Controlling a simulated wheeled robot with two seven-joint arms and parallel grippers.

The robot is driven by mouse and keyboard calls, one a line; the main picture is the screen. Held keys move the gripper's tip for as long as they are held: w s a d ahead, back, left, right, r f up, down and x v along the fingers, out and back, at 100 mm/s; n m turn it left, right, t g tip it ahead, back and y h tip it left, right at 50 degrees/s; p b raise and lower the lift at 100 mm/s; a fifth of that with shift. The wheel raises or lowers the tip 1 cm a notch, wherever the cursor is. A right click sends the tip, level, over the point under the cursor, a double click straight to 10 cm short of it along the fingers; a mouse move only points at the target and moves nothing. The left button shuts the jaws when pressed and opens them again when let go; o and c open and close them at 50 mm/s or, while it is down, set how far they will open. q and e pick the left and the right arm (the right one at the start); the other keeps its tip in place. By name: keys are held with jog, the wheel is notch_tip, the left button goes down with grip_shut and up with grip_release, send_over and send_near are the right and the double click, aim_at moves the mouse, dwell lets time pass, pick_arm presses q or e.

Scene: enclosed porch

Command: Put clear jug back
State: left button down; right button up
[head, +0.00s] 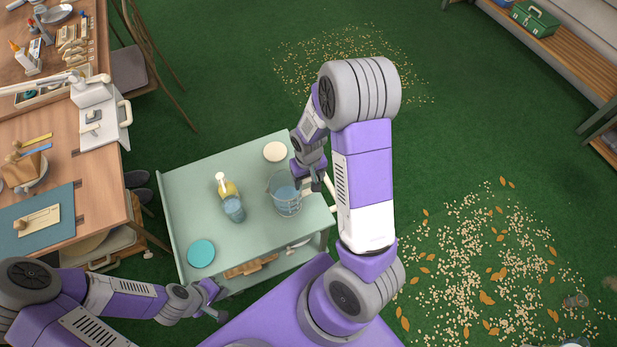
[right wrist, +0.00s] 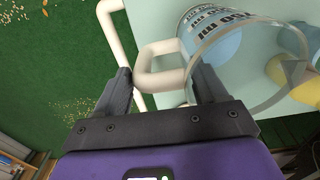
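The clear jug (head: 286,203), with dark volume markings and a blue tint inside, stands upright on the pale green cart top (head: 230,258). In the right wrist view the jug (right wrist: 235,58) shows its rim and its cream handle (right wrist: 157,68). My right gripper (head: 316,182) is at the jug's handle side. Its fingers (right wrist: 163,88) are apart, one on either side of the handle, with gaps visible. My left gripper (head: 219,302) is low beside the cart's front edge, its fingers apart and empty.
A blue cup (head: 234,210), a yellow bottle with white top (head: 225,188), a teal disc (head: 201,254) and a cream disc (head: 275,152) share the cart top. A cream cart rail (right wrist: 117,35) runs close by my right gripper. A cluttered wooden table (head: 95,205) stands left.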

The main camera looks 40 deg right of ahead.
jog(key=o, duration=0.4)
notch_tip(320, 180, up, 12)
jog(key=p, duration=0.5)
jog(key=shift+r, duration=0.2)
jog(key=shift+s, duration=0.15)
